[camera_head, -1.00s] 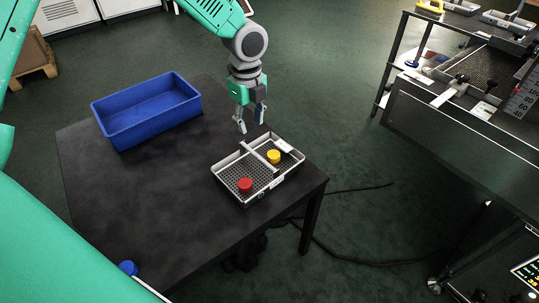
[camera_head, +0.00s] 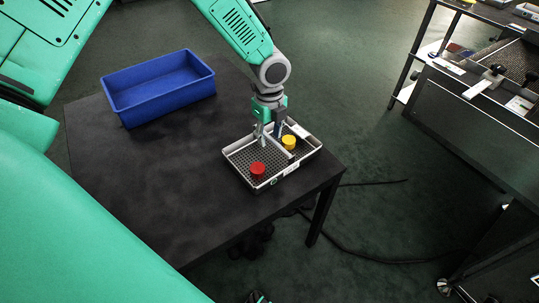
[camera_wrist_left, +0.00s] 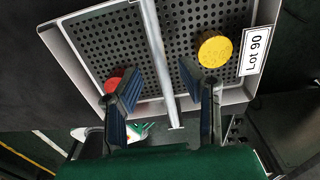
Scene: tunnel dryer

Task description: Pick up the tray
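The tray (camera_head: 244,160) is a metal mesh tray with a raised rim and a central divider bar, on the dark table near its right corner. A red cap (camera_head: 257,170) and a yellow cap (camera_head: 289,142) lie on either side of the bar. My left gripper (camera_head: 268,138) points down at the far end of the tray. In the left wrist view, its fingers (camera_wrist_left: 163,95) are open, with the tray's bar (camera_wrist_left: 152,45) between them and a gap on each side. The yellow cap (camera_wrist_left: 214,51) and part of the red cap (camera_wrist_left: 114,84) show there. My right gripper is not in view.
A blue bin (camera_head: 158,86) stands at the table's far left. The black table's (camera_head: 150,190) middle and front are clear. A metal conveyor-like machine (camera_head: 470,105) stands to the right, across open floor.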

